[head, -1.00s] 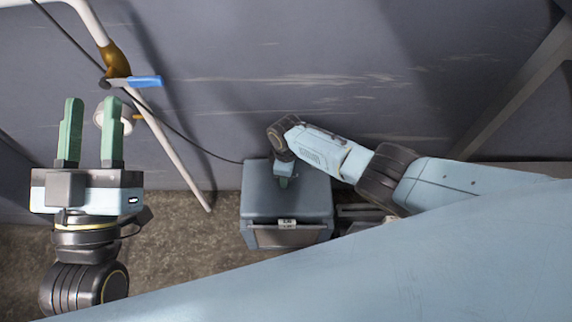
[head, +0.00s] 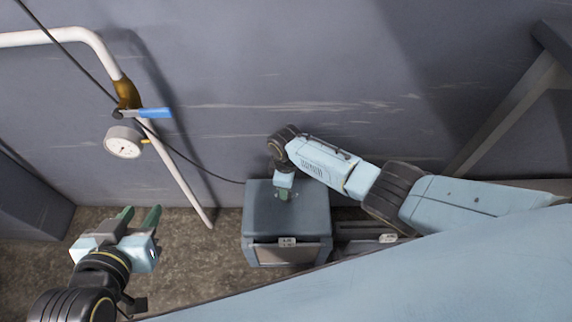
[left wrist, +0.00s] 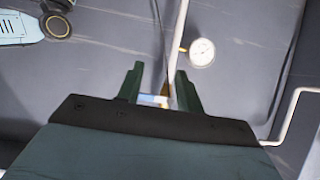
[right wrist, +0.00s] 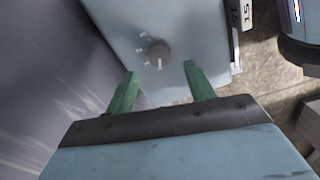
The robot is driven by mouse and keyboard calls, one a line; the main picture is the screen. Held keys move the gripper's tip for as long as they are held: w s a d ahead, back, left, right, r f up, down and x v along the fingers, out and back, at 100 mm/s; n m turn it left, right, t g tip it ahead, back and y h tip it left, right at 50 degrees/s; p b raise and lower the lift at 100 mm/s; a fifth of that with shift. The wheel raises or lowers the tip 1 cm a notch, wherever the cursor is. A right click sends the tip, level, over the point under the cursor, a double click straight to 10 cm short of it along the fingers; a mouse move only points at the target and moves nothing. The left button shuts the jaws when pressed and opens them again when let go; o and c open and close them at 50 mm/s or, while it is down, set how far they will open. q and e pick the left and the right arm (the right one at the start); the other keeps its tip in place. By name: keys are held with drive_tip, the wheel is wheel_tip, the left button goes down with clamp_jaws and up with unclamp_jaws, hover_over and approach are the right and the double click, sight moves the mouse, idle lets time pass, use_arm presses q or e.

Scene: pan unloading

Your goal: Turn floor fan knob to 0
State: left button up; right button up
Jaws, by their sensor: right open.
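The floor unit is a blue-grey box (head: 262,215) on the floor against the wall. Its round grey knob (right wrist: 158,54) is on the top face in the right wrist view. A white pointer line on the knob points toward the bottom of that picture. Small white marks lie along its left and upper-left side, too small to read. My right gripper (right wrist: 159,71) is open and empty, its fingertips short of the knob and on either side of it. In the head view the right gripper (head: 284,192) is over the box's top. My left gripper (head: 139,215) is open and empty at the lower left.
A white pipe (head: 180,178) with a blue-handled valve (head: 153,113) and a round gauge (head: 123,143) runs along the wall left of the box. A black cable (head: 195,163) reaches the box. Bare floor (head: 195,262) lies between my left gripper and the box.

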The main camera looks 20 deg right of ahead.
use_arm(q)
drive_tip(key=s+a+f+g+y+p, duration=0.2)
drive_tip(key=s+a+f+g+p, duration=0.2)
drive_tip(key=f, duration=0.7)
drive_tip(key=shift+s+a+f+n+g+y+p, duration=0.3)
drive_tip(key=shift+s+a+g, duration=0.65)
drive_tip(key=shift+s+g, duration=1.65)
use_arm(e)
wheel_tip(320, 180, up, 8)
drive_tip(key=shift+f, duration=0.15)
use_arm(q)
drive_tip(key=shift+s+t, duration=0.3)
